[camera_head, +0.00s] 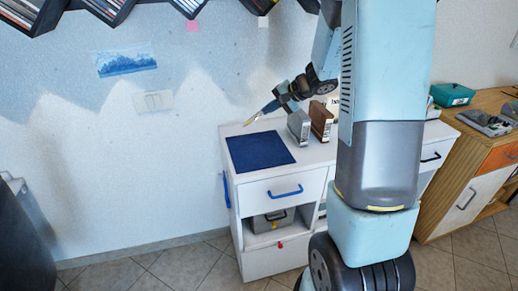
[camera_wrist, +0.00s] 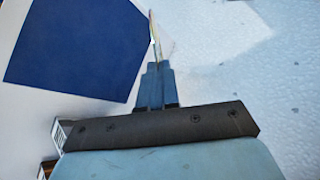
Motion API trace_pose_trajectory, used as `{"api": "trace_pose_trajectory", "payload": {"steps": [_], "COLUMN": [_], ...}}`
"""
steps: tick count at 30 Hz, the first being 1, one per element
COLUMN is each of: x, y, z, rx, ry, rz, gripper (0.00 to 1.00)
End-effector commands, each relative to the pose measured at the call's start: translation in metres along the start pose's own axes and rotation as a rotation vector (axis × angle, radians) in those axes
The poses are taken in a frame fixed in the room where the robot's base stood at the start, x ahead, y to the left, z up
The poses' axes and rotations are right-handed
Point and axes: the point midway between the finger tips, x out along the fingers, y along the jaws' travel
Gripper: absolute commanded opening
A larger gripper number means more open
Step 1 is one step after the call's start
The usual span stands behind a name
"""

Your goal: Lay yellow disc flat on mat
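A dark blue mat (camera_head: 260,151) lies flat at the left end of the white cabinet top; it also shows at the upper left of the wrist view (camera_wrist: 78,45). My gripper (camera_head: 271,105) is above the cabinet, behind the mat's far right corner. Its fingers (camera_wrist: 158,70) are closed together on a thin disc (camera_wrist: 154,36), seen nearly edge-on as a pale sliver with a yellowish edge. In the head view the disc (camera_head: 255,116) is a small pale yellow strip at the fingertips. It stands tilted, apart from the mat in the picture.
A grey holder (camera_head: 299,127) and a brown holder (camera_head: 320,121) stand on the cabinet right of the mat. The white wall (camera_head: 150,160) is close behind. The mat is bare. A wooden cabinet (camera_head: 480,180) with a teal box (camera_head: 452,94) stands at the right.

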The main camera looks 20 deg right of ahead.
Motion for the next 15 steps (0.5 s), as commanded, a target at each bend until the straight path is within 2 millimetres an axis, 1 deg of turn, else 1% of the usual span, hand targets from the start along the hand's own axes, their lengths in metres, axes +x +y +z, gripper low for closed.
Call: {"api": "trace_pose_trajectory", "payload": {"steps": [3,8,11,15], "x": [0.004,0.007,0.01,0.017], "y": [-0.004,-0.005,-0.003,0.006], "z": [0.005,0.007,0.007,0.008], "rx": [-0.008,-0.011,-0.01,-0.01], "ry": [-0.009,-0.014,-0.015,-0.017], "rz": [0.0,0.0,0.0,0.001], "gripper": [0.0,0.0,0.0,0.0]}}
